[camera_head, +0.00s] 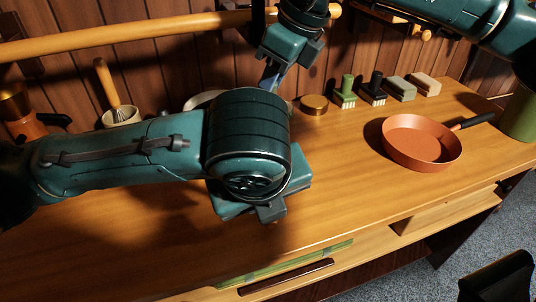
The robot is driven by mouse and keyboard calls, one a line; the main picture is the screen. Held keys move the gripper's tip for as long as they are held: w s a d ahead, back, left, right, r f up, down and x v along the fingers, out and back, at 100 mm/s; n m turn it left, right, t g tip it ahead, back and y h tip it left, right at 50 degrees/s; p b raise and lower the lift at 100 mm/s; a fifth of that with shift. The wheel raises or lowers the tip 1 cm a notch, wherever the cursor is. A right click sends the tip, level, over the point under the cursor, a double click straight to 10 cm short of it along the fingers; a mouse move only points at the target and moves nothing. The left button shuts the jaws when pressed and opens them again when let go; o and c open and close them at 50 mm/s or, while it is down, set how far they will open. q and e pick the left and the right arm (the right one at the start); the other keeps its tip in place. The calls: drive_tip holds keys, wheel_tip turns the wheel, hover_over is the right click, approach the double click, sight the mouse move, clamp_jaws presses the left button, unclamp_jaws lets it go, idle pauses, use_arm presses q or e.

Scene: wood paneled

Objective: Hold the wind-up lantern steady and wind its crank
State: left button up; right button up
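I cannot make out the wind-up lantern or its crank; my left arm covers the middle of the counter and may hide them. My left gripper (270,210) is low in front of the large wrist joint, over the counter. Its fingers are mostly hidden, so I cannot tell its opening or whether it holds anything. My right gripper (271,80) reaches down from the top, just behind my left wrist. Its fingertips are small and partly covered, and I cannot tell whether they are open or touching something.
A copper pan (420,142) sits on the wooden counter (350,200) at right, near a green canister (520,115). Brushes (345,92), blocks (400,88) and a brass tin (314,105) line the back. A crock (121,117) stands at left. The front right counter is clear.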

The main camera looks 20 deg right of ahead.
drive_tip(key=o, duration=0.4)
drive_tip(key=shift+r, duration=0.15)
drive_tip(key=v, duration=1.1)
drive_tip(key=shift+d+r, duration=0.2)
drive_tip(key=shift+r, duration=0.15)
drive_tip(key=shift+s, duration=0.2)
